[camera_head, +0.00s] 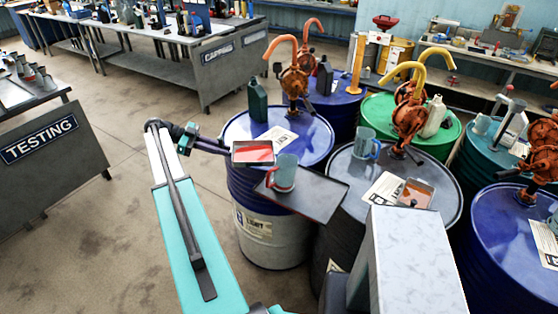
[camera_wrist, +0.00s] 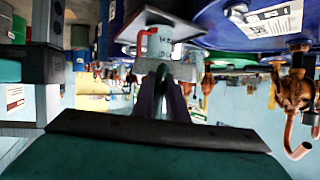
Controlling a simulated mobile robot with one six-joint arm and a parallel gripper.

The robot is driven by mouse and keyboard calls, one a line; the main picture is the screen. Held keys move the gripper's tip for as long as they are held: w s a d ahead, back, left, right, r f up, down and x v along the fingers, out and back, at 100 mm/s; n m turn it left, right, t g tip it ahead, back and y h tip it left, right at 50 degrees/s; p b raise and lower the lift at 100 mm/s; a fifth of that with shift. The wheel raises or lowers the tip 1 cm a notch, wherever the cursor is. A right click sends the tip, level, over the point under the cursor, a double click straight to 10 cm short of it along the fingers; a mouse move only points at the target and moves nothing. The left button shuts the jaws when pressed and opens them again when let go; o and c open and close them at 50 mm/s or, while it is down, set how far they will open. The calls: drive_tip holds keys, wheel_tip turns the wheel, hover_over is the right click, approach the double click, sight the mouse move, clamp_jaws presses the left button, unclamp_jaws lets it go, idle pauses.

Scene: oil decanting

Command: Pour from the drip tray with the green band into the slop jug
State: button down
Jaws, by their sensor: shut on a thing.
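My gripper (camera_head: 226,149) is shut on a small grey rectangular drip tray (camera_head: 253,162) with red liquid in it, held out over the left blue drum. I cannot make out a green band on it. In the wrist view my gripper's fingers (camera_wrist: 163,97) point at the tray's pale wall (camera_wrist: 189,64). A translucent blue-grey jug with a red handle (camera_head: 285,172) stands upright just right of the held tray. It also shows in the wrist view (camera_wrist: 160,42), with lettering too small to read. A similar jug with a blue handle (camera_head: 366,143) stands farther right.
The red-handled jug stands on a dark flat tray (camera_head: 318,205) bridging two drums. Another small tray (camera_head: 419,186) with orange-red contents lies on the grey drum (camera_head: 340,170). Hand pumps (camera_head: 293,82), a dark green bottle (camera_head: 257,100) and paper sheets crowd the drum tops. The floor left is clear.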

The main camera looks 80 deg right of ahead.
drive_tip(key=w+a+f+n+t+h+b, duration=0.2)
drive_tip(key=w+a+n+t+h, duration=0.2)
drive_tip(key=w+a+n+t, duration=0.55)
drive_tip(key=w+a+f+n+t+h+b, duration=0.25)
drive_tip(key=w+a, duration=0.35)
drive_tip(key=w, duration=0.9)
drive_tip(key=w+a+f+n+t+h+b, duration=0.1)
drive_tip(key=w+a+n+t+h+b, duration=0.2)
drive_tip(key=w+a+n+t+h, duration=0.65)
drive_tip(key=w+a+r+n+t+y+b, duration=0.25)
drive_tip(key=w+a+y, duration=0.35)
drive_tip(key=a, duration=0.4)
drive_tip(key=w+a+r+n+t+y+b, duration=0.1)
drive_tip(key=w+a+n+y, duration=0.35)
drive_tip(key=w+a, duration=0.45)
drive_tip(key=a+r+n+t+y+b, duration=0.1)
drive_tip(key=a+r+n+y, duration=0.1)
drive_tip(key=a, duration=0.9)
drive_tip(key=a+r+n+t+y+b, duration=0.1)
drive_tip(key=a+r+n+y, duration=0.2)
drive_tip(key=a, duration=0.8)
wheel_tip(320, 180, up, 3)
drive_tip(key=shift+w+f+n+y, duration=0.1)
drive_tip(key=shift+w+n+y, duration=0.25)
drive_tip(key=shift+y, duration=0.8)
drive_tip(key=shift+d, duration=0.2)
